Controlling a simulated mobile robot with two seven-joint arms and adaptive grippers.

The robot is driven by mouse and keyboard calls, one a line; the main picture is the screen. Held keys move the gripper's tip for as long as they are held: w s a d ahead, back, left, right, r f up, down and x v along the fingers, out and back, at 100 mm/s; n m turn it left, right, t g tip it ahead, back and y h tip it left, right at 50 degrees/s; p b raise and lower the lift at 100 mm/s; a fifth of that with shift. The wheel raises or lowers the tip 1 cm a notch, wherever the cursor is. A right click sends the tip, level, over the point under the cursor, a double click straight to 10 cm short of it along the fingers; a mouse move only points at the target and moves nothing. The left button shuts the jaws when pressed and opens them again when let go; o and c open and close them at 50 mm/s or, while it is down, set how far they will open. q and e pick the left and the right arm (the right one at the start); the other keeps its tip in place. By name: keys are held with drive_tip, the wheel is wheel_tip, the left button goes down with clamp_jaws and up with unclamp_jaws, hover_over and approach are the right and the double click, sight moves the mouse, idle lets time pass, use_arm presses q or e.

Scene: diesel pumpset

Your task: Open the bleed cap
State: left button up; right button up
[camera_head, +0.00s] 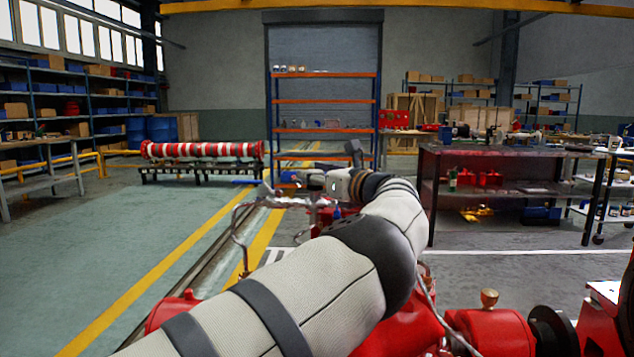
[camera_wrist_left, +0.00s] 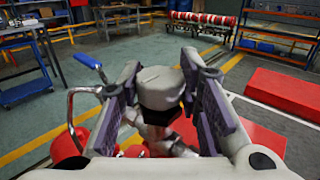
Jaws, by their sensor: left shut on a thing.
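In the left wrist view, a pale grey round cap (camera_wrist_left: 160,88), which looks like the bleed cap, sits between the two dark ribbed finger pads. My left gripper (camera_wrist_left: 157,103) is shut on it, one pad on each side. A grey stem below the cap leads down towards red parts, partly hidden. In the head view, my left arm crosses the middle and bends left, with the left gripper (camera_head: 298,180) at its end; the cap cannot be made out there. My right gripper is not in view.
A bent silver pipe (camera_wrist_left: 71,108) with a blue-handled lever (camera_wrist_left: 88,60) stands left of the gripper. Red machine parts (camera_head: 490,332) with a brass knob (camera_head: 489,298) lie at lower right. A dark workbench (camera_head: 500,152) stands behind; floor at left (camera_head: 90,280) is clear.

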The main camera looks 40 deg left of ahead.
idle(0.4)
use_arm(q)
drive_tip(key=o, duration=1.2)
drive_tip(key=shift+a, duration=0.1)
drive_tip(key=d, duration=0.4)
drive_tip(key=s+d, duration=0.1)
drive_tip(key=d, duration=0.7)
drive_tip(key=shift+s, duration=0.2)
